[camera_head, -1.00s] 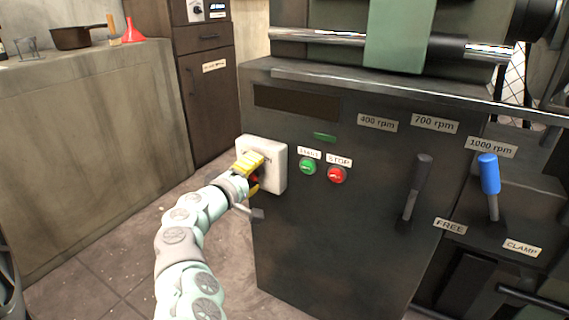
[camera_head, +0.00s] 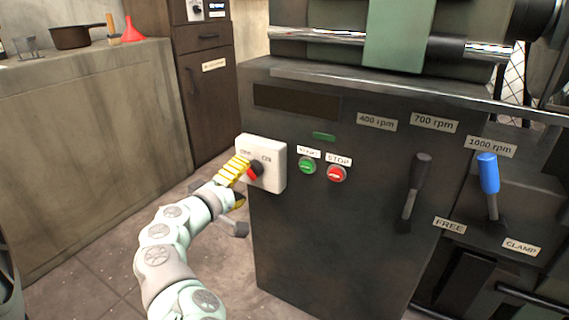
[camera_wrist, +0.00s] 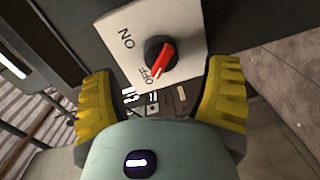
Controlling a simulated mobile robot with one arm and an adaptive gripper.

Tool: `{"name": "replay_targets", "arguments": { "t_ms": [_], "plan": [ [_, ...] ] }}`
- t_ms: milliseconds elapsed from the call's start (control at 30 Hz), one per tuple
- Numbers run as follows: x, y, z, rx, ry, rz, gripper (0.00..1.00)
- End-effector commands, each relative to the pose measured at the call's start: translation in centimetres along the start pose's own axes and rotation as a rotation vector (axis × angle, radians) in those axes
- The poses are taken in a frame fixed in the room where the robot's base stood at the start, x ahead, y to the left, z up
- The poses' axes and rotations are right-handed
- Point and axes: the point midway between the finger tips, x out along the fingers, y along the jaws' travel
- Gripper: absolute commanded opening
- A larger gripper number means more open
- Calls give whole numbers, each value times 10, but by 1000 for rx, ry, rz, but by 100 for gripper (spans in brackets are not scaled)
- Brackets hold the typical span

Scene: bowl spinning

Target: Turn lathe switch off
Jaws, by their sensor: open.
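The lathe switch is a white box (camera_head: 277,168) on the left of the machine's dark front. Its round black knob with a red pointer (camera_head: 252,173) shows in the head view and, more clearly, in the wrist view (camera_wrist: 161,58). In the wrist view the red pointer's end lies beside the OFF label (camera_wrist: 148,77), away from the ON label (camera_wrist: 127,40). My gripper (camera_head: 240,187) has yellow fingers and is open, just left of the switch. In the wrist view my gripper (camera_wrist: 160,100) has its fingers apart, with nothing between them, and the knob lies beyond them.
A green start button (camera_head: 307,166) and red stop button (camera_head: 337,173) are right of the switch. A grey lever (camera_head: 416,190) and blue-handled lever (camera_head: 490,178) stand farther right. A counter (camera_head: 90,150) is at left, with open floor between.

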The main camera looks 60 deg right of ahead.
Motion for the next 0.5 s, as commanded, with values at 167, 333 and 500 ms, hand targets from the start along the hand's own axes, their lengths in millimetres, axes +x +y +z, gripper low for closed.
{"name": "replay_targets", "arguments": {
  "t_ms": [167,333,500],
  "plan": [
    [-28,-1,-2,-3,9,-2,76],
    [-52,-1,-2,-2,9,-2,76],
    [-69,0,-2,-2,8,-1,76]
  ]
}}
